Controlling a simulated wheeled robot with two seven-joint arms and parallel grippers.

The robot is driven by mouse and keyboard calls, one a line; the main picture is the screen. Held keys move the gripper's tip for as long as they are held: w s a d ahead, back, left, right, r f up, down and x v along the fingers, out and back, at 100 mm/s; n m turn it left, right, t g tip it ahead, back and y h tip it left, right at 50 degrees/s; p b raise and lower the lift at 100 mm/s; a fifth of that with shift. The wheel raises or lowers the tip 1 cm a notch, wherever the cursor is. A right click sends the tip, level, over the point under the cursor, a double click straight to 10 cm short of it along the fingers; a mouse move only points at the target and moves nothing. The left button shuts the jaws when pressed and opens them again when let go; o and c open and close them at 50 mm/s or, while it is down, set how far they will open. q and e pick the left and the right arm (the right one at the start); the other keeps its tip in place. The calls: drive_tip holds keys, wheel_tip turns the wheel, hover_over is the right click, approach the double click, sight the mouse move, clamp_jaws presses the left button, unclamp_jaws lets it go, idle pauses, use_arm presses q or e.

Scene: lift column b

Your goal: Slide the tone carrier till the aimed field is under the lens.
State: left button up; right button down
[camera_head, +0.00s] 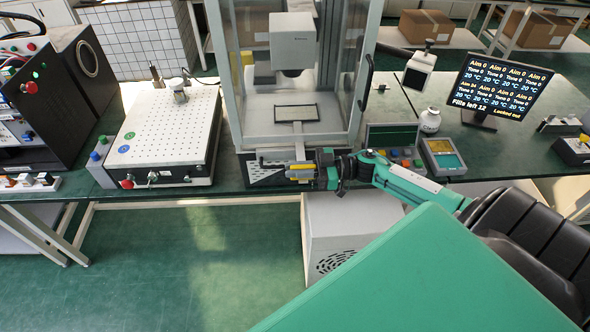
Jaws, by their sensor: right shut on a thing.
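The tone carrier (278,113) is a pale plate with a dark frame, lying on the floor of the open-fronted instrument cabinet. A narrow pale bar (299,147) runs from it toward the front. My right gripper (302,172) is at the front end of the bar, outside the cabinet, shut on the carrier's handle. The fingers mostly hide the handle. My left gripper is not in view.
A screen (503,86) at the right shows aim, tone and temperature values, "Fills left 12" and "Locked out". A perforated white plate unit (165,130) stands left of the cabinet.

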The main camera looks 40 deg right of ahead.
sight(310, 165)
drive_tip(key=shift+s+d, duration=0.1)
drive_tip(key=shift+d, duration=1.45)
drive_tip(key=shift+d, duration=0.55)
drive_tip(key=c, duration=1.4)
unclamp_jaws()
drive_tip(key=shift+o, duration=0.2)
drive_tip(key=shift+s+f, duration=0.1)
drive_tip(key=shift+f, duration=0.05)
